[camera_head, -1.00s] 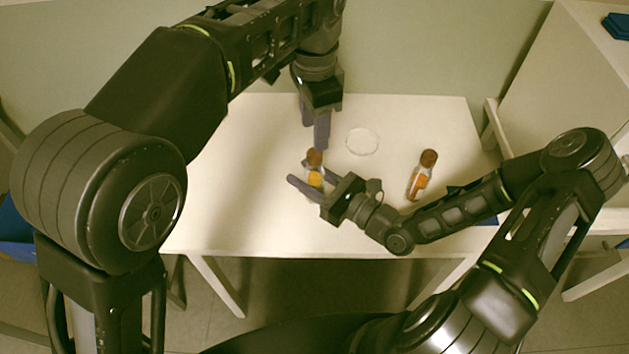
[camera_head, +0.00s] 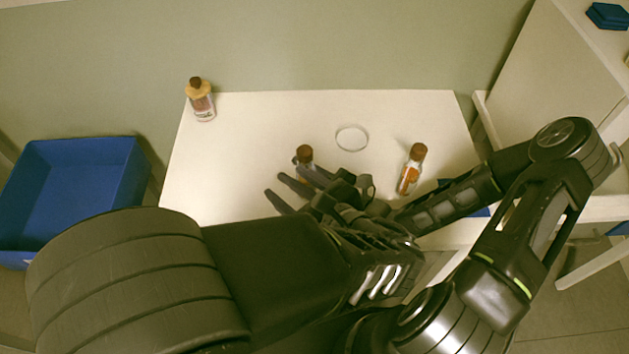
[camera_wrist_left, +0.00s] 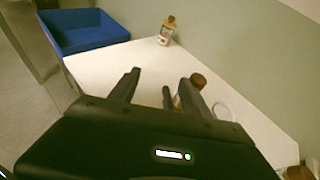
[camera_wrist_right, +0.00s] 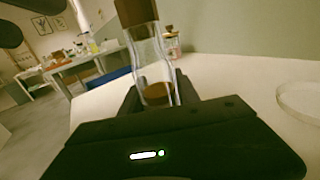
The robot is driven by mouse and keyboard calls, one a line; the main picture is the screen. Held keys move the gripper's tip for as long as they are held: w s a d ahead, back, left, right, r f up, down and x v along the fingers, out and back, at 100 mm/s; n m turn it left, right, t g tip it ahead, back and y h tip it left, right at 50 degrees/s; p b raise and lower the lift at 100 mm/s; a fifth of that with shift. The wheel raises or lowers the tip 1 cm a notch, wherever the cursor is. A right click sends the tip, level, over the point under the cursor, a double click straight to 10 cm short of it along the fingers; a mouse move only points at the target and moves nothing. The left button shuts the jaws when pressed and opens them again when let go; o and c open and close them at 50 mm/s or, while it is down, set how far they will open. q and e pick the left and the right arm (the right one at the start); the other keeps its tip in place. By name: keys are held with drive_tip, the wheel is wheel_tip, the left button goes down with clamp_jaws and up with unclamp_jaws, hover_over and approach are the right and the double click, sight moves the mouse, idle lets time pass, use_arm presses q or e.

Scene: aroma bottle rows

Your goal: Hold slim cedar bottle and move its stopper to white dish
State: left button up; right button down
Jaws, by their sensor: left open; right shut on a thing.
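The slim bottle (camera_head: 305,162) is clear with orange-brown lower down, and its brown stopper (camera_head: 305,150) sits in its neck. My right gripper (camera_wrist_right: 158,92) is shut around the bottle, which shows upright but slightly tilted in the right wrist view (camera_wrist_right: 150,52). My left gripper (camera_wrist_left: 160,78) is open and empty. It is close to the right gripper, on the near side of the bottle; the bottle's stopper (camera_wrist_left: 198,80) shows just beyond its right finger in the left wrist view. The round white dish (camera_head: 340,145) lies empty, right of the bottle.
Another brown-stoppered bottle (camera_head: 411,170) stands at the table's right side. A wider bottle with a tan shoulder (camera_head: 201,102) stands at the back left corner. A blue bin (camera_head: 75,185) is left of the table (camera_head: 235,165). The table's left middle is clear.

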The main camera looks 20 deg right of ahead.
sight(303, 146)
use_arm(q)
drive_tip(key=d+m+t+h, duration=0.1)
drive_tip(key=m+h, duration=0.1)
drive_tip(key=d+m+t+h, duration=0.1)
drive_tip(key=m+h, duration=0.1)
drive_tip(key=d+m+t+h, duration=0.1)
drive_tip(key=d+m+h, duration=0.1)
drive_tip(key=shift+s+f, duration=0.1)
drive_tip(key=shift+f, duration=0.1)
drive_tip(key=x, duration=1.2)
drive_tip(key=shift+d, duration=0.1)
drive_tip(key=shift+c, duration=0.5)
clamp_jaws()
drive_tip(key=shift+r, duration=0.35)
idle(0.8)
